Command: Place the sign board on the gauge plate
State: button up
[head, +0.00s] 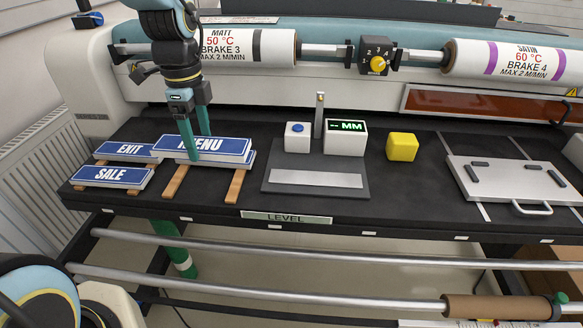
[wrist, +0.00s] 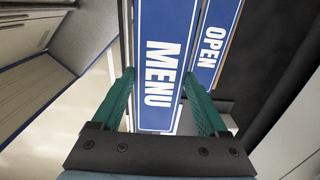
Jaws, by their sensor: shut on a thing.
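My gripper (head: 198,145) is shut on the blue MENU sign board (head: 232,150), with one teal finger on each long side. In the wrist view the MENU board (wrist: 158,50) lies between the two fingers (wrist: 159,75). In the head view it overlaps the blue OPEN board beneath or behind it; the word OPEN (wrist: 212,50) reads only in the wrist view. Any gap between the two is hard to tell. The gauge plate (head: 280,185), dark grey with a pale strip (head: 315,179), lies to the right of the boards with nothing on the strip.
EXIT (head: 128,150) and SALE (head: 112,175) boards lie at the left on wooden strips (head: 236,186). A blue-button box (head: 297,140), an upright post (head: 319,112) and an MM display (head: 345,138) stand at the plate's back. A yellow cube (head: 402,147) and a handled metal plate (head: 515,182) are further right.

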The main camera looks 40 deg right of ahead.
aim_at(316, 177)
jog(key=k+l+u, duration=0.2)
jog(key=l, duration=0.35)
jog(key=k+l+u, duration=0.15)
jog(key=k+l, duration=0.25)
jog(key=k+l+u, duration=0.2)
jog(key=k+l, duration=0.2)
jog(key=l, duration=0.15)
